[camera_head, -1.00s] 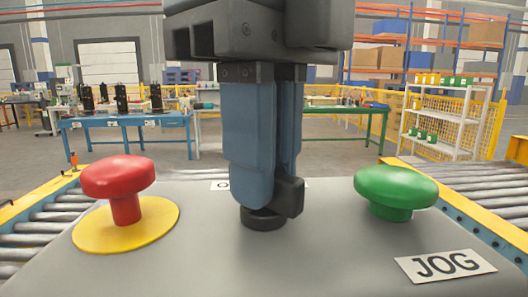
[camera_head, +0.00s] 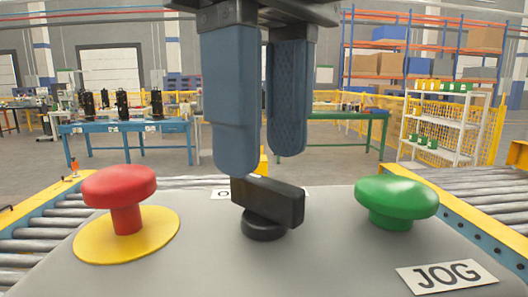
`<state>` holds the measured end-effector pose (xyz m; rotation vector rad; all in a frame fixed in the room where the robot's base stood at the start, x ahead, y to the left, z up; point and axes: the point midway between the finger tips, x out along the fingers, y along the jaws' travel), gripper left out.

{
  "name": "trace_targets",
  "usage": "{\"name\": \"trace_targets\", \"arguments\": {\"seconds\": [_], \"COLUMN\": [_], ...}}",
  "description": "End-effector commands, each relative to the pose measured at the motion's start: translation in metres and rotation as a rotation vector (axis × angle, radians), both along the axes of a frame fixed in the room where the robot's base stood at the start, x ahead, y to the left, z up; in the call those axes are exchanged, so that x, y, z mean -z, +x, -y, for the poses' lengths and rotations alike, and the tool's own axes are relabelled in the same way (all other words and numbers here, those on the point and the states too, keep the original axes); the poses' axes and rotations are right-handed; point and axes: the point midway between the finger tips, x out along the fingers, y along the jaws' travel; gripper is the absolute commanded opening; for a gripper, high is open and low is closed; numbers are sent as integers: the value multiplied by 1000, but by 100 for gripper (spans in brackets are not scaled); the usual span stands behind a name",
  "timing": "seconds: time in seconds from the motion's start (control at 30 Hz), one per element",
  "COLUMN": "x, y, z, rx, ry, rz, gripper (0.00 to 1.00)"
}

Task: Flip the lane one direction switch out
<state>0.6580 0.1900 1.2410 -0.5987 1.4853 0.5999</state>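The black direction switch (camera_head: 268,203) stands on the grey control panel (camera_head: 330,255), between a red and a green button. Its lever bar lies across its round base, running from back left to front right. My gripper (camera_head: 260,160) hangs above and behind the switch from the top of the picture, its two blue fingers apart with a clear gap between them. Nothing is held between the fingers. The left finger's tip is close to the lever's left end; whether they touch cannot be told. A label behind the switch is mostly hidden.
A red mushroom button (camera_head: 120,188) on a yellow disc stands left of the switch. A green mushroom button (camera_head: 396,198) stands to the right, with a JOG label (camera_head: 447,276) in front. Roller conveyors (camera_head: 480,192) flank the panel. Workbenches and shelving stand far behind.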

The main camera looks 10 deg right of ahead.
Motion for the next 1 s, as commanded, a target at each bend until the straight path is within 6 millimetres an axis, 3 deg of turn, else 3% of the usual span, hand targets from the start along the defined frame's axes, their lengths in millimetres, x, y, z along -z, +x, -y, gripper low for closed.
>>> {"name": "trace_targets", "arguments": {"seconds": [0.1,0.3,0.87,1.0], "x": [-21,-43,-49,-68], "y": [1,0,0,0], "z": [0,0,0,0], "rx": [2,1,0,0], "ry": [1,-1,-1,0], "rz": [2,1,-1,0], "gripper": [39,39,39,39]}}
